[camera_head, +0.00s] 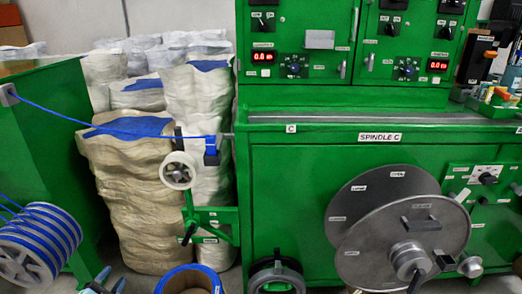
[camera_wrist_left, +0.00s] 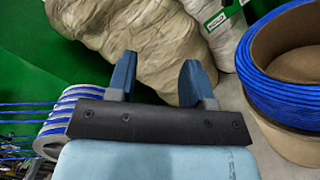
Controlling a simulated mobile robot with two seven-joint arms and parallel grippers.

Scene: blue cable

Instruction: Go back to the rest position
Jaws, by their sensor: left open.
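My left gripper (camera_head: 103,280) shows at the bottom left edge in the head view, low in front of the sacks. In the left wrist view its two blue fingers (camera_wrist_left: 158,72) stand apart with nothing between them. The blue cable (camera_head: 57,113) runs from the green cabinet at the left to a blue guide block (camera_head: 211,151) by the spindle machine. My gripper is apart from the cable. My right gripper is not in view.
A spool of blue cable (camera_head: 41,245) stands left of my gripper. A blue cable coil (camera_head: 188,280) lies to its right, also in the left wrist view (camera_wrist_left: 262,70). Lumpy sacks (camera_head: 135,205) stand behind. The green spindle machine (camera_head: 285,190) with a large grey reel (camera_head: 385,225) fills the right.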

